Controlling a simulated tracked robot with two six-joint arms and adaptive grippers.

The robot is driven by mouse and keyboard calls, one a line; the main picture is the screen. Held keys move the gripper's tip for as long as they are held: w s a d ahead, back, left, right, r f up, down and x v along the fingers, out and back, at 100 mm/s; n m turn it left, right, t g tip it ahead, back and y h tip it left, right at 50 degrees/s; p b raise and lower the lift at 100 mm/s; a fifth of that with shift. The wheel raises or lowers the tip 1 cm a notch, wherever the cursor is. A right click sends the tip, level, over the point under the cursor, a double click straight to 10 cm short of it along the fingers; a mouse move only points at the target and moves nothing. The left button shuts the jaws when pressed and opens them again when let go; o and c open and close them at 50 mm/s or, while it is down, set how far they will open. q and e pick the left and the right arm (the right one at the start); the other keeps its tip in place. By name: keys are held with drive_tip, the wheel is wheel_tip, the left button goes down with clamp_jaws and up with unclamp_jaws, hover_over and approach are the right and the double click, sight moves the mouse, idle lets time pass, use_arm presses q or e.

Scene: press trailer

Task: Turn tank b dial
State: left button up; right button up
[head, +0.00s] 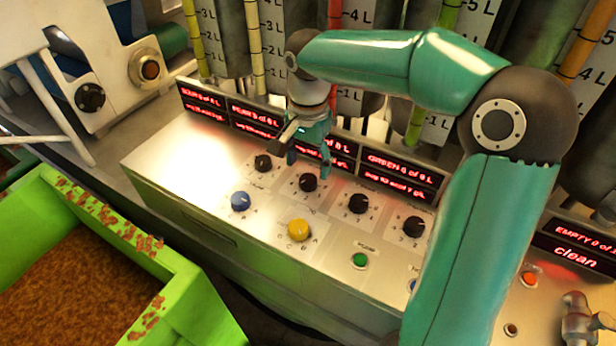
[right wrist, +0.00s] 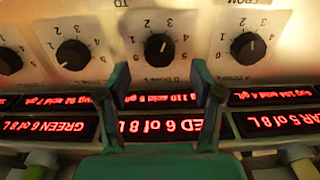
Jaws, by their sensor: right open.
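A row of black dials with white pointer marks sits on the metal control panel (head: 155,160). From left in the head view they are a first (head: 263,162), a second (head: 307,183), a third (head: 358,203) and a fourth dial (head: 414,227). Their small labels are too blurred to tell which is tank b's. My right gripper (head: 309,165) is open and empty, pointing down just above and behind the second dial. In the right wrist view that dial (right wrist: 160,47) lies just beyond the gap between the fingertips (right wrist: 160,76). No contact shows. My left gripper is not in view.
Red-lit displays (head: 255,122) stand close behind the dials. A green bin (head: 190,290) stands at left. My right arm covers the panel's right part.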

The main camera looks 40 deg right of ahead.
sight(309, 179)
drive_tip(key=shift+f, duration=2.1)
drive_tip(key=shift+c, duration=0.2)
drive_tip(key=c, duration=1.1)
